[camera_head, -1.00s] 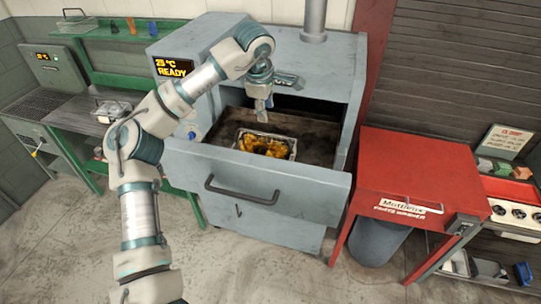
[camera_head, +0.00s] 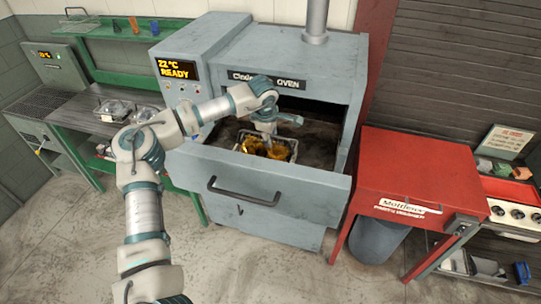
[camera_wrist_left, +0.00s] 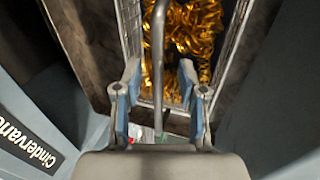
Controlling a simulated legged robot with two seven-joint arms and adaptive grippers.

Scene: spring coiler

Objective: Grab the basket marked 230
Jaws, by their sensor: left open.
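A wire basket (camera_head: 291,152) of golden coiled springs (camera_head: 277,152) sits in the pulled-out drawer of the grey oven. I cannot read a 230 mark on it. My left gripper (camera_head: 268,140) is over this basket, pointing down. In the left wrist view the open gripper (camera_wrist_left: 160,75) has its two fingers on either side of the basket's thin metal handle (camera_wrist_left: 158,40). The basket rim (camera_wrist_left: 238,35) and golden springs (camera_wrist_left: 200,35) lie beyond the fingers. Whether the fingers touch the handle I cannot tell. My right gripper is not in view.
The oven (camera_head: 225,50) reads 22 °C READY. Its drawer front (camera_head: 250,190) stands out into the room. Baskets (camera_head: 112,109) stand on the left bench. A red parts washer (camera_head: 420,170) stands to the right. The floor in front is clear.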

